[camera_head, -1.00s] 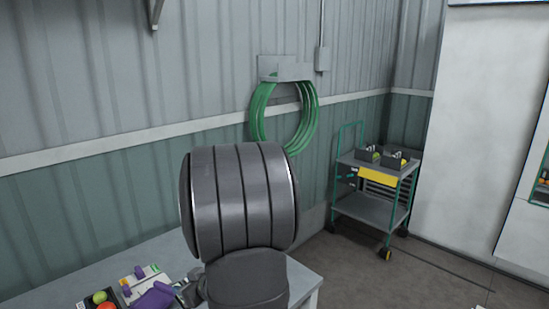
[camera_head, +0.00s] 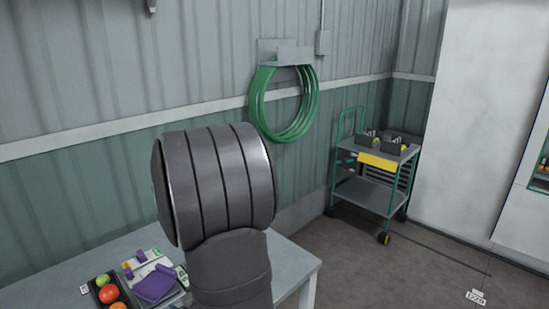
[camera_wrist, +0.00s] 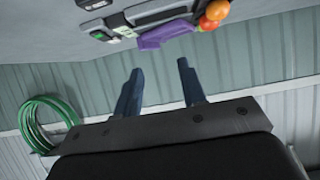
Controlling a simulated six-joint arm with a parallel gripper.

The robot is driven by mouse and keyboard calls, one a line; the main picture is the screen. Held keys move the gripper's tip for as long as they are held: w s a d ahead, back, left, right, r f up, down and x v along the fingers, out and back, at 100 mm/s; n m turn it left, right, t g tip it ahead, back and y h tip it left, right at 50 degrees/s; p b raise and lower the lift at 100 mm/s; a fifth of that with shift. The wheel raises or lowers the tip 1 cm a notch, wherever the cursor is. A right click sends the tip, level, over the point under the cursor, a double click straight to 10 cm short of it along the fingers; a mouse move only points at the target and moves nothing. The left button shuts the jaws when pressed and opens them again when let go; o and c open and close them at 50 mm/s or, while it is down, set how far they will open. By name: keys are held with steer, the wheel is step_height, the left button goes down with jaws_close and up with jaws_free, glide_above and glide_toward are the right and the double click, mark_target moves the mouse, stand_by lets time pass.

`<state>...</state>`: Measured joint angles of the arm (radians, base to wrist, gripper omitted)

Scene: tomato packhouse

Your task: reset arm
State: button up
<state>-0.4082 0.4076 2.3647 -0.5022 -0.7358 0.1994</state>
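My gripper (camera_wrist: 160,88) shows in the wrist view with its two dark fingers spread apart and nothing between them. It is clear of the table and the things on it, which appear upside down at the top of that view. In the head view my large grey arm link fills the lower middle, and the gripper itself is hidden or out of frame.
A grey table (camera_head: 300,262) holds a purple item (camera_head: 155,285) and a dark tray with tomatoes (camera_head: 109,294) at lower left. A green hose (camera_head: 256,105) hangs on the wall. A trolley (camera_head: 370,196) with small crates stands right, with open floor beside it.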

steer(key=shift+s+a+f, duration=0.1)
steer(key=shift+a+f, duration=0.4)
steer(key=shift+a, duration=0.3)
